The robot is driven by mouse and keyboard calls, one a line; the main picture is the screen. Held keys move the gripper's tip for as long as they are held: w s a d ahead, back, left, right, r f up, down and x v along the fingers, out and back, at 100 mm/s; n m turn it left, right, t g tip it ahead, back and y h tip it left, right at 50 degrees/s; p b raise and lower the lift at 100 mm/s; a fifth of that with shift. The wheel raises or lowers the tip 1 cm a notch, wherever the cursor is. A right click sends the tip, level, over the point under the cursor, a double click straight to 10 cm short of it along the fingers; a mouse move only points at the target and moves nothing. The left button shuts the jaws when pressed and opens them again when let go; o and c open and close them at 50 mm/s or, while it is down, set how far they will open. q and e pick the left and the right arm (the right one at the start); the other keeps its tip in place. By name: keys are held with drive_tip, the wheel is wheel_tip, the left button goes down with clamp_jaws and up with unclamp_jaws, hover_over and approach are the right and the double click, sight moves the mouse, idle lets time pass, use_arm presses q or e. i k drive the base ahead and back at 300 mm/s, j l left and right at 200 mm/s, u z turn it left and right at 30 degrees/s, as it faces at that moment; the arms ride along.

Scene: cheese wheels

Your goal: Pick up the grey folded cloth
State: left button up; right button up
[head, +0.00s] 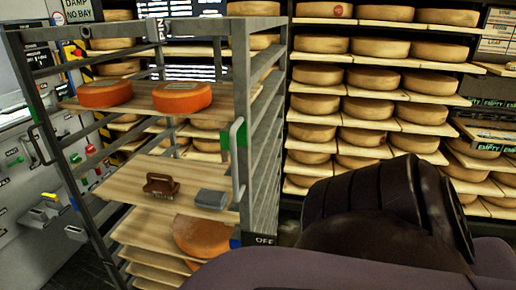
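A small grey folded cloth (211,198) lies on a wooden board (125,188) in the metal rack, near the board's right end. A brown brush (161,185) lies to its left on the same board, apart from it. Neither of my grippers shows in the head view. A dark link of my own arm fills the lower right, and nothing of mine touches the cloth.
The rack's grey upright (241,120) and pale handle (238,160) stand right of the cloth. Orange cheese wheels (182,97) sit on the board above; another orange wheel (200,236) is below. Shelves of cheese wheels (378,77) fill the back.

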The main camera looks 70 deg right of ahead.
sight(215, 200)
drive_tip(key=z, duration=1.45)
drive_tip(key=i+z, duration=0.15)
drive_tip(key=z, duration=0.3)
